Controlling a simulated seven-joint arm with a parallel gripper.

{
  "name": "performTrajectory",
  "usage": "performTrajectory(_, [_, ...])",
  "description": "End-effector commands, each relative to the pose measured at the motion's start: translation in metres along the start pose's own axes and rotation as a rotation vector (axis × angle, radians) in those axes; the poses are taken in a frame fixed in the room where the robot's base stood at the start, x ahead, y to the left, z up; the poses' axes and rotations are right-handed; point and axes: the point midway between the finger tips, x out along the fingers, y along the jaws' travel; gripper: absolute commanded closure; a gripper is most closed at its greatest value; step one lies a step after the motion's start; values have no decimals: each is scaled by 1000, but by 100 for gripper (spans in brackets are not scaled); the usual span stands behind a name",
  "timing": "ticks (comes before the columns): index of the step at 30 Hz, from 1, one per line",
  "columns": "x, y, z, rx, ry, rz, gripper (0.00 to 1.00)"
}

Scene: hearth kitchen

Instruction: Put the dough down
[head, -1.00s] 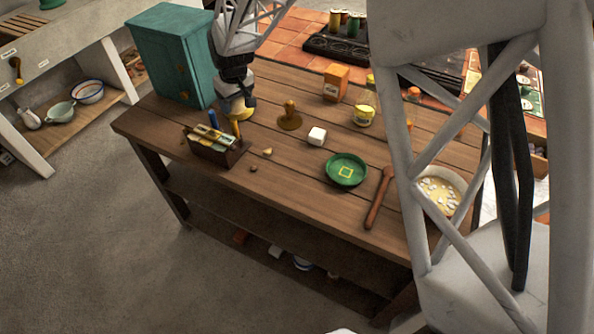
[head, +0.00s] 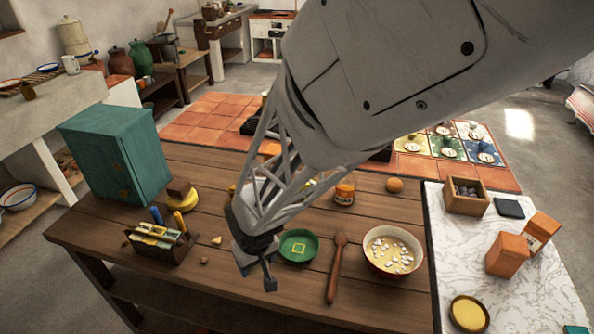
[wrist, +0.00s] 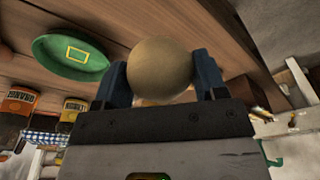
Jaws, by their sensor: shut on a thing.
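The dough (wrist: 160,70) is a smooth beige ball in the wrist view. My gripper (wrist: 160,78) is shut on it, with one blue-grey finger at each side. In the head view my gripper (head: 268,277) is over the front part of the wooden table (head: 370,305), left of and in front of the green plate (head: 299,246). The dough cannot be made out there. The plate, with a yellow square on it, also shows at upper left in the wrist view (wrist: 70,57). I cannot tell the dough's exact height above the table.
A wooden spoon (head: 336,270) and a bowl of pale liquid with white bits (head: 394,249) are right of the plate. A caddy (head: 160,243) and teal cabinet (head: 115,155) stand left. Small bits (head: 216,240) lie between caddy and gripper. My arm hides the table's middle.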

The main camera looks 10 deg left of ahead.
Motion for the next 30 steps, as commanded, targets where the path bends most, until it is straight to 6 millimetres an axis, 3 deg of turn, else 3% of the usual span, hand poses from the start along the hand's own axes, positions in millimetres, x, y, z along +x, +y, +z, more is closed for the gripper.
performTrajectory(3, [4,3,31,24,0,4,48])
performTrajectory(10, [8,6,63,51,1,7,48])
performTrajectory(23, [9,6,67,55,1,7,48])
performTrajectory(30, [11,7,58,55,2,7,48])
